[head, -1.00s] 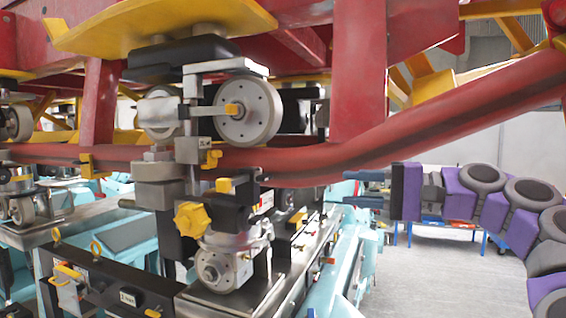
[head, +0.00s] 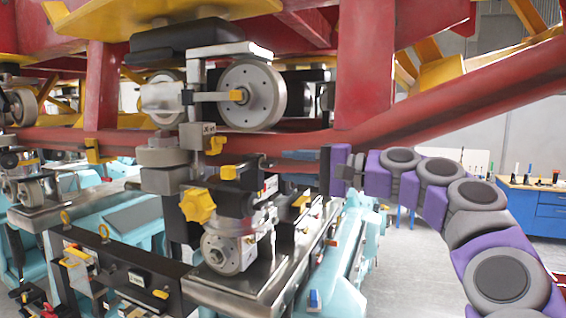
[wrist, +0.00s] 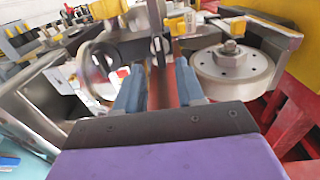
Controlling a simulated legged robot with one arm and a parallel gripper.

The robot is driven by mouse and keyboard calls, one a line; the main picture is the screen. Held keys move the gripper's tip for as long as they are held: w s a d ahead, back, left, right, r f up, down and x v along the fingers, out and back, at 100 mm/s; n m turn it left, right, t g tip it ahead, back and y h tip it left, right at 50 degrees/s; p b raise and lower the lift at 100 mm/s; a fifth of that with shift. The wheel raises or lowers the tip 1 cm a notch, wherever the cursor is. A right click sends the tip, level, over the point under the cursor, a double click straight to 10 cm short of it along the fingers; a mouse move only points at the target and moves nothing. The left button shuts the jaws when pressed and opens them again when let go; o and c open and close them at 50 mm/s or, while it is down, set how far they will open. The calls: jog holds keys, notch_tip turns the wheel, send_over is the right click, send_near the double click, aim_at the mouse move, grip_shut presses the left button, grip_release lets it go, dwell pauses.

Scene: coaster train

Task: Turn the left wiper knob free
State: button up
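A yellow star-shaped knob (head: 198,205) is on the wheel unit under the red rail, left of centre in the head view. It is the only knob of this shape that I can make out clearly. My gripper (head: 275,167) is to the right of the knob and a little higher, apart from it, with its fingers pointing left. In the wrist view my gripper (wrist: 160,66) has its two blue-grey fingers spread, with nothing visibly held. A small yellow part (wrist: 177,25) shows beyond the fingertips; I cannot tell whether it is the knob.
The red rail (head: 440,115) runs just above my gripper. A large metal wheel (head: 252,93) is above the knob, and a lower wheel (head: 228,250) is below it. In the wrist view a wheel (wrist: 233,68) is close right of the fingers. Open floor lies at the right.

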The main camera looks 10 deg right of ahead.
aim_at(274, 166)
jog(key=x, duration=0.4)
jog(key=shift+s+a, duration=0.2)
jog(key=shift+s, duration=0.2)
jog(key=shift+a, duration=0.4)
jog(key=shift+d, duration=0.15)
jog(key=shift+w+d, duration=0.1)
jog(key=shift+d, duration=0.25)
jog(key=c, duration=0.3)
grip_shut()
